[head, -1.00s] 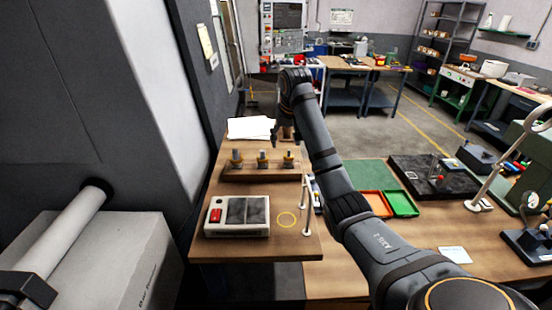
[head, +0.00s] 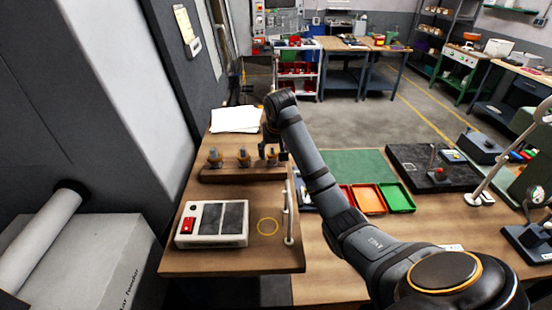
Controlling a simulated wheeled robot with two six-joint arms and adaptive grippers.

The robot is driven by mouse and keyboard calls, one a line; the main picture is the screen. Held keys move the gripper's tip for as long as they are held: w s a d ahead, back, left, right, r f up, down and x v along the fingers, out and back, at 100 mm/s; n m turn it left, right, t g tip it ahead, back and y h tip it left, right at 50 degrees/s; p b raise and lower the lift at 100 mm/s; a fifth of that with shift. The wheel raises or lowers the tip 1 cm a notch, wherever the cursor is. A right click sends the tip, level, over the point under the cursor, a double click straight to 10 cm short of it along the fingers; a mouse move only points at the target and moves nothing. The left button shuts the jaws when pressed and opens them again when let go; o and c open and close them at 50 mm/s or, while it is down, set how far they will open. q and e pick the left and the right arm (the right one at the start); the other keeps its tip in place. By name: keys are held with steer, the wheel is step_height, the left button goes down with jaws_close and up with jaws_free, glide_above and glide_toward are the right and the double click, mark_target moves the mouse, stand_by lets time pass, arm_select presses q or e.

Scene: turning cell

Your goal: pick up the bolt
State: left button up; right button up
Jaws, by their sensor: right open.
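I cannot make out a bolt in the head view; it may be too small or hidden by my arm. My right arm reaches from the lower right over the wooden bench (head: 225,262). My right gripper (head: 271,156) is open and points down at the right end of a wooden rack (head: 230,175) with several upright tool holders (head: 243,156). The fingertips are small and dark, and I cannot tell whether they touch anything. My left gripper is out of view.
Paper sheets (head: 236,120) lie behind. Orange (head: 367,199) and green (head: 397,198) trays sit right of my arm.

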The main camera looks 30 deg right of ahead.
mark_target(271, 154)
steer(key=shift+s+a+r, duration=0.2)
steer(key=shift+a+r, duration=0.15)
steer(key=shift+a, duration=0.1)
steer(key=shift+c, duration=0.5)
steer(key=shift+s+a+r, duration=0.45)
steer(key=shift+s+a, duration=0.15)
steer(key=shift+a, duration=0.05)
steer(key=c, duration=0.5)
steer(key=shift+d, duration=0.1)
steer(key=shift+c, duration=1.1)
steer(key=shift+w+d+f, duration=0.15)
steer(key=shift+d+f, duration=0.05)
steer(key=shift+d, duration=0.05)
steer(key=shift+c, duration=1.3)
steer(key=shift+d, duration=0.1)
jaws_close()
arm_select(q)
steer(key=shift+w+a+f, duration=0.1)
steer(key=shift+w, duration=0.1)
